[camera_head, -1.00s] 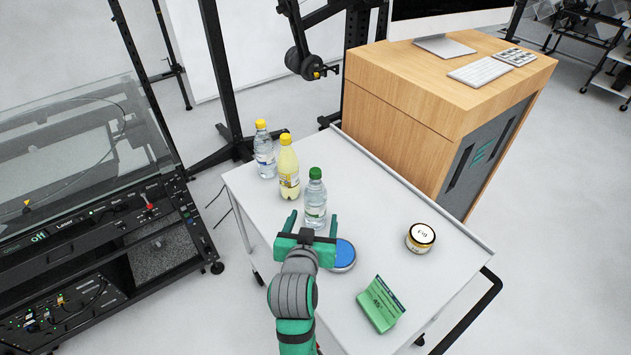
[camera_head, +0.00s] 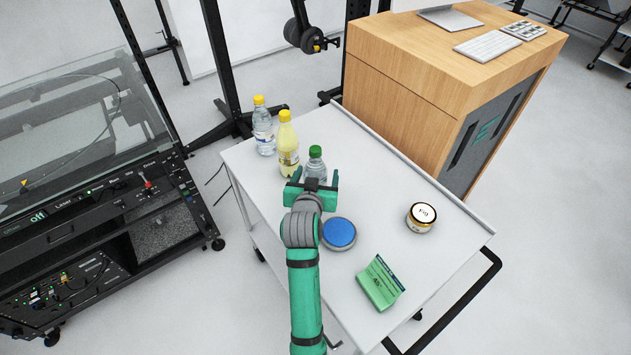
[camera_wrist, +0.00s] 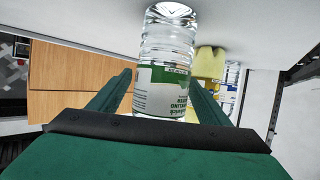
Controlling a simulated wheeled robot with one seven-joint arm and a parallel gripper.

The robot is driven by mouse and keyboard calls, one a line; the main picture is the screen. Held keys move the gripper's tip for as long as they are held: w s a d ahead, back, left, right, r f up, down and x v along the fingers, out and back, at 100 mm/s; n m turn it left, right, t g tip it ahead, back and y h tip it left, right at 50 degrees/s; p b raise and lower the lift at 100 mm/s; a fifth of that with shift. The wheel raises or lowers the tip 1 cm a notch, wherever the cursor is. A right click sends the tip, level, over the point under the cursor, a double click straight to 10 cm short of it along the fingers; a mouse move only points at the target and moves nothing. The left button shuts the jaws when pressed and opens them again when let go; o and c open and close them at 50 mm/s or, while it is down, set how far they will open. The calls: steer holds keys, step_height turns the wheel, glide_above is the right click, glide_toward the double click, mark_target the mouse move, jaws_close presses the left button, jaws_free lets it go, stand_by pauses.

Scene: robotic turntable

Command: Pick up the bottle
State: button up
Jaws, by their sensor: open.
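A clear bottle with a green cap (camera_head: 315,164) stands on the white table (camera_head: 385,190). Its label shows in the wrist view (camera_wrist: 163,88). My gripper (camera_head: 314,176) is open, with the bottle between or just beyond its two fingers; contact is not visible. In the wrist view the fingers (camera_wrist: 160,92) lie on either side of the bottle, with a gap on the right. The bottle's lower part is hidden by my gripper in the head view. A yellow bottle (camera_head: 287,150) and a clear bottle with a yellow cap (camera_head: 263,130) stand behind it, to the left.
A blue-topped round tin (camera_head: 339,233) sits close to my wrist. A jar (camera_head: 421,217) and a green box (camera_head: 380,283) are to the right. A wooden cabinet (camera_head: 400,110) adjoins the table's far side. The table between bottle and jar is clear.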

steer(key=shift+w+d+f, duration=0.1)
steer(key=shift+w+f, duration=0.1)
steer(key=shift+w, duration=0.25)
